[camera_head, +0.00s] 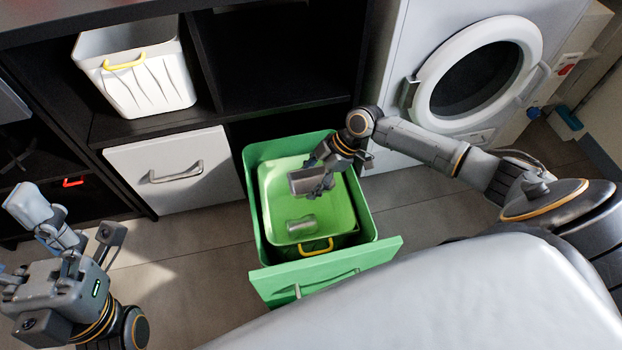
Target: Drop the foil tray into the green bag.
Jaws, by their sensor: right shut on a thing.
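The foil tray (307,182) is a small grey, boxy thing held over the green bag. My right gripper (324,175) is shut on it, coming in from the upper right. The green bag (345,213) is a light green, open-topped liner-like container with a yellow handle, seated in a pulled-out green drawer. The tray hangs above the bag's opening and hides part of its back.
A grey cylindrical item (301,225) lies inside the bag. The green drawer front (325,272) stands out over the floor. A white bin (135,75) sits on the dark shelf above a white drawer (170,172). A washing machine (470,75) is at upper right.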

